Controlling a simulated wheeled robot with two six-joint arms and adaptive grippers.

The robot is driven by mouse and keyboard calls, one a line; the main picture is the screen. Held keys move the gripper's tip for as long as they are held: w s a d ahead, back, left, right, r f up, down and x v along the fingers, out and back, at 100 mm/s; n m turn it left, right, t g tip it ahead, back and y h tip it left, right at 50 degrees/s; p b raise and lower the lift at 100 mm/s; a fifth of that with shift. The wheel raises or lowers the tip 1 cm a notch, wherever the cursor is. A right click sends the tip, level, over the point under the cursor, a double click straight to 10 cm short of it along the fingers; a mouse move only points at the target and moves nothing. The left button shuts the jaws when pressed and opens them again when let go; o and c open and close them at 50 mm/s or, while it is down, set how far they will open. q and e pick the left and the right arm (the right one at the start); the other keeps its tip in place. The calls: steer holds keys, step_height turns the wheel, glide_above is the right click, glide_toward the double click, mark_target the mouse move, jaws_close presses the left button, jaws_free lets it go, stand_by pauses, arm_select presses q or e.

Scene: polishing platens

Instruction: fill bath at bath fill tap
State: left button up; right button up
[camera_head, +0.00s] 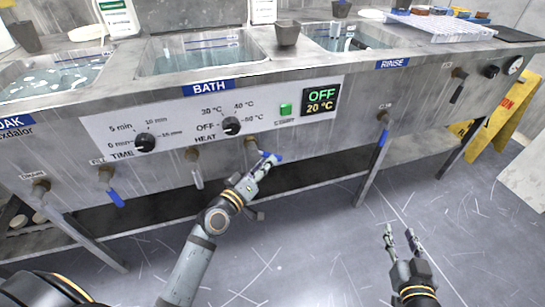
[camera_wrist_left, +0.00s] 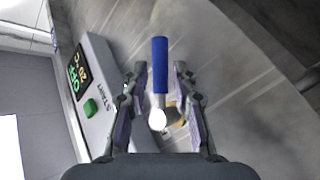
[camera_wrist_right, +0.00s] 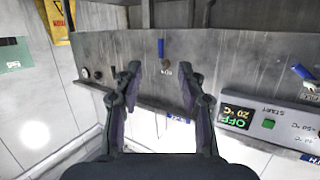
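The bath (camera_head: 160,66) is the middle basin, with water inside and a blue BATH label on its front. A tap with a blue lever (camera_head: 273,157) sits low on the front, right of a grey-handled tap (camera_head: 197,178). My left gripper (camera_head: 265,168) is at the blue lever. In the left wrist view the blue lever (camera_wrist_left: 160,65) lies between the spread fingers (camera_wrist_left: 162,100), with gaps on both sides. My right gripper (camera_head: 403,235) is open and empty over the floor, low right; its fingers (camera_wrist_right: 158,85) also show spread in the right wrist view.
The control panel display (camera_head: 321,101) reads OFF and 20 °C, beside a green START button (camera_head: 286,109). A rinse tap with a blue lever (camera_head: 380,147) is to the right. Table legs and a yellow sign (camera_head: 505,115) stand right. The floor in front is clear.

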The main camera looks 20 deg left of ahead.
arm_select(q)
steer(key=x, duration=0.4)
steer(key=shift+w, duration=0.15)
arm_select(e)
steer(key=r, duration=0.1)
steer(key=w+r+t, duration=0.1)
steer(key=r, duration=0.1)
steer(key=shift+r, duration=0.15)
arm_select(q)
steer(key=shift+c, duration=0.2)
jaws_close()
